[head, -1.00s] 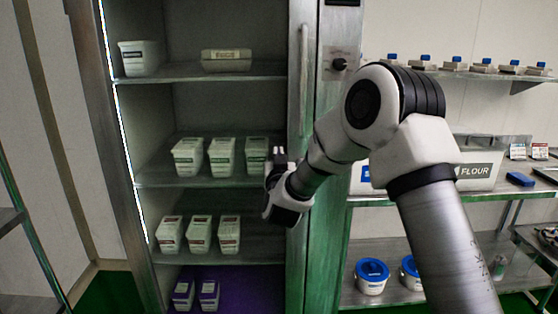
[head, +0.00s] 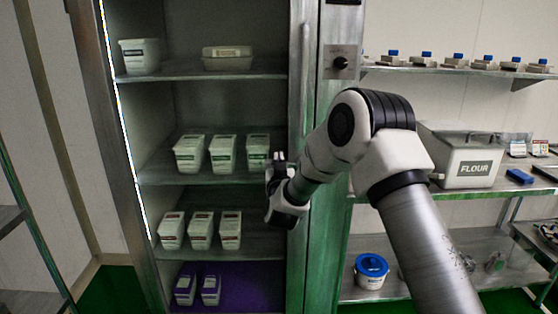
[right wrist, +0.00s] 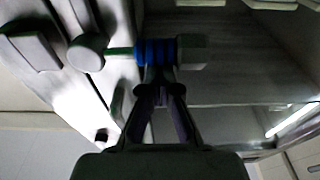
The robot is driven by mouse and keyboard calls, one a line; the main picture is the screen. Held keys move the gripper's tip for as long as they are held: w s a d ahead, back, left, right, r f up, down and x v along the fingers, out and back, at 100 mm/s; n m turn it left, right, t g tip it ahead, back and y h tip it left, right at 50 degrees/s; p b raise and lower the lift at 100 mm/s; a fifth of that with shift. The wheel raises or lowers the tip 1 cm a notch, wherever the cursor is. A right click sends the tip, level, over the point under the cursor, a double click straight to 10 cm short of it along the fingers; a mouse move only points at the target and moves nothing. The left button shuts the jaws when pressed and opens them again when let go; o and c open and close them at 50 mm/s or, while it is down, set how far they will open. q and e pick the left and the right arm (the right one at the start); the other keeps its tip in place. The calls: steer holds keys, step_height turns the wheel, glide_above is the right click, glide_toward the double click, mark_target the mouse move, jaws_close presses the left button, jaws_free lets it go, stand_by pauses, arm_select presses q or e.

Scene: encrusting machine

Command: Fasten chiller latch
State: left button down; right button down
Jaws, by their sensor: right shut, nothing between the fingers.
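The chiller (head: 300,30) stands upright in the middle of the head view, its shelves visible. I cannot tell whether a clear door covers them. My right gripper (head: 278,160) is at the chiller's right edge, in front of the middle shelf, fingers pointing up. In the right wrist view, my right gripper (right wrist: 158,82) is shut and empty. Its tips are at or just below a latch-like part with a blue ribbed sleeve (right wrist: 155,52), a round grey knob (right wrist: 87,53) and a grey block (right wrist: 192,52). Contact is unclear. My left gripper is out of view.
White tubs (head: 224,154) fill the chiller shelves. A dark dial (head: 340,63) is on the panel right of the chiller. A flour bin (head: 470,165) and a blue-lidded tub (head: 371,271) stand on the right-hand shelving. The floor at lower left looks clear.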

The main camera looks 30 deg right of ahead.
steer(key=shift+f+n, duration=0.35)
steer(key=shift+n, duration=0.25)
steer(key=s+d+f+n+y+p, duration=0.2)
steer(key=f+n+p, duration=0.6)
steer(key=n, duration=0.9)
steer(key=shift+s+d+y, duration=0.2)
steer(key=shift+d+y, duration=0.1)
steer(key=shift+d, duration=0.6)
steer(key=shift+f, duration=0.1)
